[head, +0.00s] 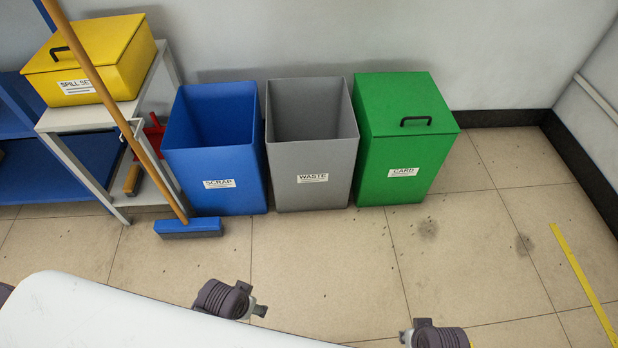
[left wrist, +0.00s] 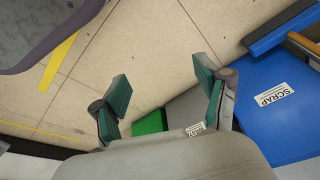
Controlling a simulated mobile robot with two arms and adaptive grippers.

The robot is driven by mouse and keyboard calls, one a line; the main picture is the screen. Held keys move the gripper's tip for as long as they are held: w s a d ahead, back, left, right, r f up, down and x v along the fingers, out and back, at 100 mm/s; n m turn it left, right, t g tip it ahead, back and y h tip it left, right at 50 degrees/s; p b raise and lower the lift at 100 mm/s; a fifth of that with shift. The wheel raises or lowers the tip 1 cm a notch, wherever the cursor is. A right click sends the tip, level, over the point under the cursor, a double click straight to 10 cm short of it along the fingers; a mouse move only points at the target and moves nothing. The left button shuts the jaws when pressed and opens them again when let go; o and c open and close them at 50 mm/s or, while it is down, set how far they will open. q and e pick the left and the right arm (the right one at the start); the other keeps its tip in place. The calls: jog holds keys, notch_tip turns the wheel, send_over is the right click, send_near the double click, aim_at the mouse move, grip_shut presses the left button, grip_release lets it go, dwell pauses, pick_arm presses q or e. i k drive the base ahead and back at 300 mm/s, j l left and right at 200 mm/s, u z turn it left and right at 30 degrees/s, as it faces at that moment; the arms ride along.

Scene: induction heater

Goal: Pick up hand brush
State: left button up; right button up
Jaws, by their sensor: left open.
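A small wooden-coloured object, probably the hand brush (head: 132,180), lies on the lower level of the light metal stand at the left of the head view, partly behind the broom handle and stand frame. It is too small to make out fully. The hand brush does not show in the left wrist view. My left gripper (left wrist: 161,76) is open and empty in the left wrist view, with its two green-padded fingers spread above the floor. My right gripper is not in view.
A broom (head: 188,227) with a blue head leans across the stand (head: 62,122). A yellow spill box (head: 92,62) sits on top, with a red item (head: 153,132) below. Blue (head: 215,180), grey (head: 312,170) and green (head: 405,150) bins line the wall.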

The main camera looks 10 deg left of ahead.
aim_at(133, 180)
jog(key=u, duration=1.75)
